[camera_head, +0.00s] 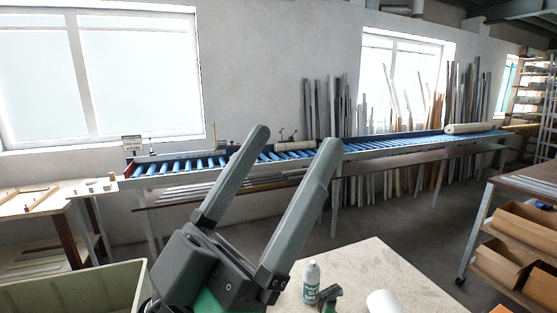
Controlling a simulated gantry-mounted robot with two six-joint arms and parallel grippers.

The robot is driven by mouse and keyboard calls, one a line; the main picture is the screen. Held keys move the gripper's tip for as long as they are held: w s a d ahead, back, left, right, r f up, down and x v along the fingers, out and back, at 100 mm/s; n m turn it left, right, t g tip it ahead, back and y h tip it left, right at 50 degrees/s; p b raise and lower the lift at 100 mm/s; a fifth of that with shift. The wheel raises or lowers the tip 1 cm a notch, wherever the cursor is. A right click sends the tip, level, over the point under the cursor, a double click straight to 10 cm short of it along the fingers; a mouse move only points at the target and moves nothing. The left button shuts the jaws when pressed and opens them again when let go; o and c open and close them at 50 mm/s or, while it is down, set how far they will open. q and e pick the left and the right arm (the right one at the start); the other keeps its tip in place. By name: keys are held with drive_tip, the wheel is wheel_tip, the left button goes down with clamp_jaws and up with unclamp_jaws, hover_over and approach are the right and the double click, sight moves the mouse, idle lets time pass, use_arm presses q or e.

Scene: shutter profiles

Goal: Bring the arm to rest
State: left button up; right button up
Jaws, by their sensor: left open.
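My left gripper (292,142) rises from the bottom middle of the head view. Its two long grey fingers stand apart, tilted up to the right, with nothing between them. Behind the fingers I see part of the blue roller conveyor. The gripper is in front of the near table's left side and touches nothing that I can see. My right gripper is not in view.
A blue roller conveyor (400,143) runs along the wall. A pale bin (75,290) stands lower left, a cart (520,240) with boxes at right.

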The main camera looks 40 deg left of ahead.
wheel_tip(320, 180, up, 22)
drive_tip(key=p, duration=2.2)
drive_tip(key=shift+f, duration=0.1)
